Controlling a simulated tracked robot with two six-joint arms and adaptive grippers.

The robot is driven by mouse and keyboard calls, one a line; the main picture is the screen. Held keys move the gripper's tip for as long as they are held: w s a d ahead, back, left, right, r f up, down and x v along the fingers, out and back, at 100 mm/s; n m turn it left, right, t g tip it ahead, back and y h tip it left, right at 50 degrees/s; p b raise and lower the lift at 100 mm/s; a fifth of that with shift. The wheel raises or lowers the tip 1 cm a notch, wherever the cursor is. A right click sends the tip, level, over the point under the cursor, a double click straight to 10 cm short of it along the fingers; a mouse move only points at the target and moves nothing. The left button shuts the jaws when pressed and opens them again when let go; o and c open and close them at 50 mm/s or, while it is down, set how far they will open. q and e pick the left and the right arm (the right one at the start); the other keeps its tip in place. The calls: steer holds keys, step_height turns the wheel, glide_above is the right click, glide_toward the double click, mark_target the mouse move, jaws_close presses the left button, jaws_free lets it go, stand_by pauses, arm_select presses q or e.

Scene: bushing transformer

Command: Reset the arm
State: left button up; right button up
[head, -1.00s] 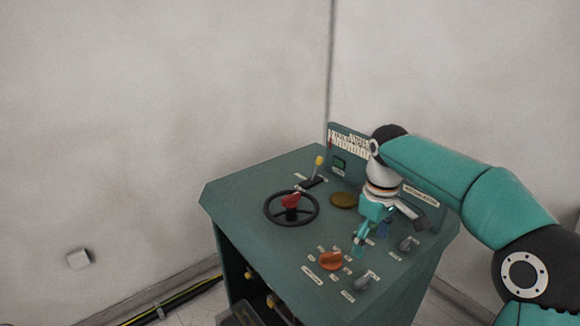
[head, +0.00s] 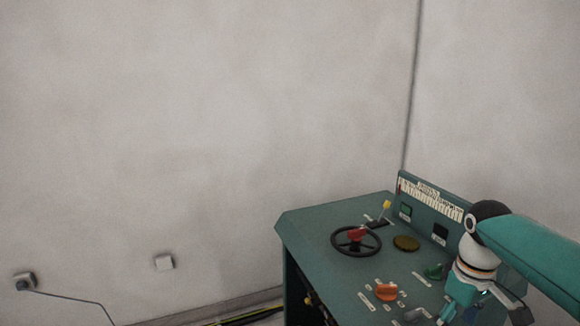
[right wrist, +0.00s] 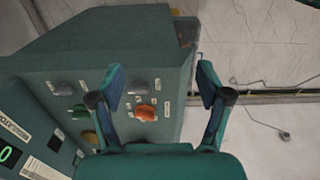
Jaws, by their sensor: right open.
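My right arm comes in from the right in the head view, with its gripper (head: 478,312) low over the right part of the green control console (head: 325,225). In the right wrist view the right gripper (right wrist: 162,80) is open, with its two fingers apart and nothing between the tips. An orange knob (right wrist: 146,112) and a grey knob (right wrist: 140,86) on the console show beyond and between the fingers. The fingers appear apart from the panel, though the exact height is hard to tell. My left gripper is not in view.
The console carries a black handwheel with a red centre (head: 356,238), a yellow-tipped lever (head: 386,207), an orange knob (head: 387,291) and a green knob (head: 433,271). Walls stand behind it. A wall box (head: 25,281) with a cable is at lower left.

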steer(key=s+a+f+m+y, duration=0.1)
steer(key=a+f, duration=0.4)
steer(key=f, duration=0.7)
steer(key=s+a+f+y, duration=0.1)
steer(key=a+f, duration=0.5)
steer(key=f, duration=0.5)
steer(key=s+a+f+m+y, duration=0.1)
steer(key=s+a+f+m, duration=0.2)
steer(key=s+f, duration=0.4)
steer(key=s+a+f+m+y, duration=0.1)
steer(key=s+a+f, duration=0.3)
steer(key=s+f, duration=0.4)
steer(key=s+m, duration=0.1)
steer(key=s, duration=0.3)
steer(key=shift+a+m+t, duration=0.3)
steer(key=shift+a+m, duration=0.1)
